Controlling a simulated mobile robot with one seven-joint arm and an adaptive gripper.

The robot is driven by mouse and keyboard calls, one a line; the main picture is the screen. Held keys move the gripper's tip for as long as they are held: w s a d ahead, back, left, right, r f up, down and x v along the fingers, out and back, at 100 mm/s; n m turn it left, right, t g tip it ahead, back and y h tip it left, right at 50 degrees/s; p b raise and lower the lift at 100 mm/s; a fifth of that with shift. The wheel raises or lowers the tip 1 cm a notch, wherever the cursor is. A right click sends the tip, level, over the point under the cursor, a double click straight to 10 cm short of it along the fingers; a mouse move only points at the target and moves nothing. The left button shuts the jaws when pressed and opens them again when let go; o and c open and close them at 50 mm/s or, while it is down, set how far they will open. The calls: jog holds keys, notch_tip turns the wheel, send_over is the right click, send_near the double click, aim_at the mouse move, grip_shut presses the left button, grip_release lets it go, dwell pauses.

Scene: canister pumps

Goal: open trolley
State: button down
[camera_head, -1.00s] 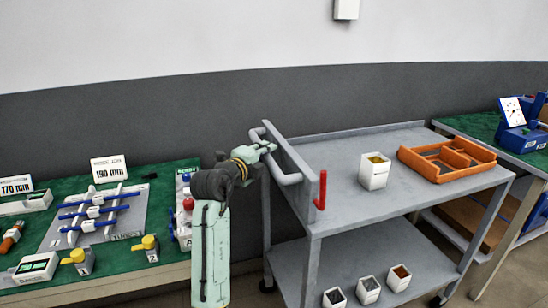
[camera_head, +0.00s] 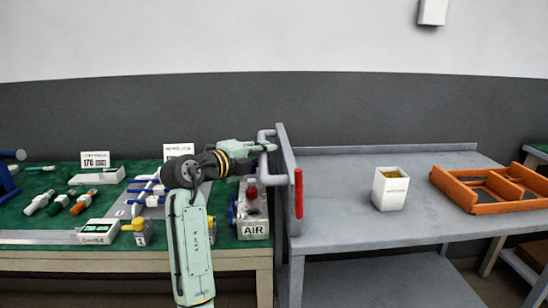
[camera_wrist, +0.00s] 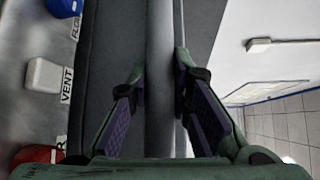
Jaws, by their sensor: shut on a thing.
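The grey trolley (camera_head: 345,222) stands at the right in the head view. Its bent tube handle (camera_head: 263,172) sticks out from the upright panel at its left end. A red lever (camera_head: 298,193) stands upright at the near corner of that panel. My gripper (camera_head: 270,147) is shut on the handle's upper part. In the wrist view the handle bar (camera_wrist: 161,80) runs between the two purple-padded fingers of my gripper (camera_wrist: 161,92). The exact contact of the pads is partly hidden.
A white box with yellow contents (camera_head: 390,188) and an orange divided tray (camera_head: 490,188) sit on the trolley top. Left of the trolley, a green-topped bench (camera_head: 60,222) carries the AIR unit (camera_head: 252,212) and several tools, close to my arm.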

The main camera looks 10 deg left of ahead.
jog(key=shift+s+a+f, duration=0.1)
jog(key=shift+a, duration=0.15)
jog(key=c, duration=1.7)
grip_release()
jog(key=shift+a, duration=0.15)
jog(key=shift+o, duration=1.3)
jog(key=v, duration=1.2)
